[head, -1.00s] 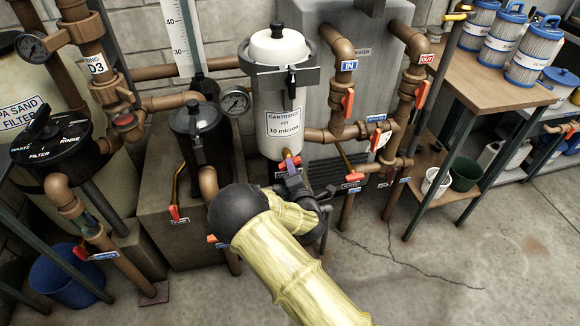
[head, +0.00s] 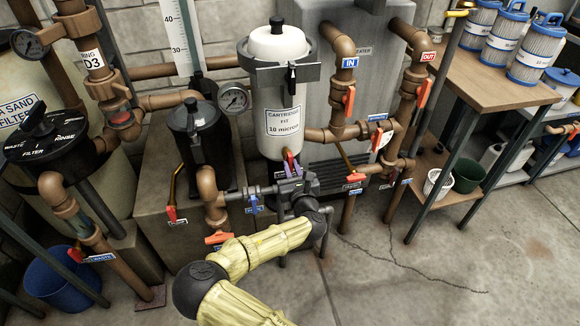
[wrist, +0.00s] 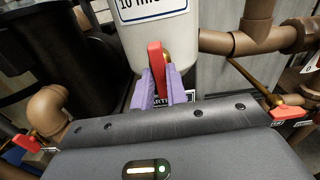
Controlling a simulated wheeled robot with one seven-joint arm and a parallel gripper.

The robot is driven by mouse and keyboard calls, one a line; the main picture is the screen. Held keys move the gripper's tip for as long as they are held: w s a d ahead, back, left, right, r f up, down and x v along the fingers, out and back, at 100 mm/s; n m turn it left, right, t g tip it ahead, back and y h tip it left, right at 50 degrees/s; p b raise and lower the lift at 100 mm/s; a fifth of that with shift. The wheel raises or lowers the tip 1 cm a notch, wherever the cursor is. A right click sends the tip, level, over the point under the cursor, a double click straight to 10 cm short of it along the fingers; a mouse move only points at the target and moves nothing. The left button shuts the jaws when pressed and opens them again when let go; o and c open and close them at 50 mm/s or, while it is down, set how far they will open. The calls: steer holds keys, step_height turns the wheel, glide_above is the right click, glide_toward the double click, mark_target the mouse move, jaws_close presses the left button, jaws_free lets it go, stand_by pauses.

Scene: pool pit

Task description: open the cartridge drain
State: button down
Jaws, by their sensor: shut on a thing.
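The white cartridge filter (head: 280,118), labelled "CARTRIDGE FIT 10 micron", stands upright in the middle of the head view. The drain's red lever (wrist: 156,58) is at its lower front in the wrist view, pointing up, with brass behind it. My gripper (wrist: 162,86) has its purple fingers on both sides of this lever and is shut on it. A white label, partly hidden behind the fingers, shows letters like "CARTR". In the head view my gripper (head: 290,162) is just below the filter, and its body hides most of the drain.
Brown pipes with red-handled valves (head: 348,100) stand close on the right. A black strainer pot (head: 200,135) and a blue-handled valve (head: 254,204) are on the left. Another red lever (wrist: 288,112) is near my gripper's right side. Open floor (head: 400,285) lies in front.

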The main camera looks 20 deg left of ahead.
steer(key=c, duration=1.3)
jaws_free()
steer(key=shift+p+v, duration=0.5)
steer(key=shift+v, duration=3.05)
